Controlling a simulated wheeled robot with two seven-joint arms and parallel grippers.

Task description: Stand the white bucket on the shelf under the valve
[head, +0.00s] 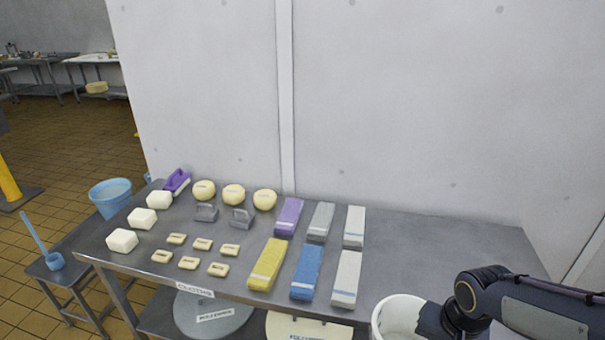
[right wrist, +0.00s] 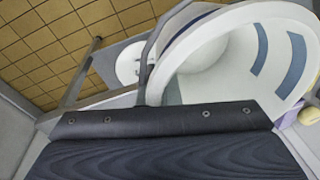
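The white bucket (head: 397,316) is at the bottom of the head view, in front of the table's front edge and partly cut off. My right gripper (head: 440,322) is at its right side, apparently shut on it, though the fingertips are hidden. In the right wrist view, the bucket (right wrist: 205,90) fills the upper right, with its open mouth and blue marks on its wall, right against my dark gripper (right wrist: 160,122). What is under the bucket is hidden. No valve is in view, and I cannot make out a shelf under one. My left gripper is not in view.
A steel table (head: 440,255) holds white blocks, yellow rounds, small pale pieces, grey holders and folded cloths (head: 306,272); its right part is clear. Round lids (head: 212,318) lie below. A blue bucket (head: 110,196) stands left. A pale wall (head: 400,100) closes the back.

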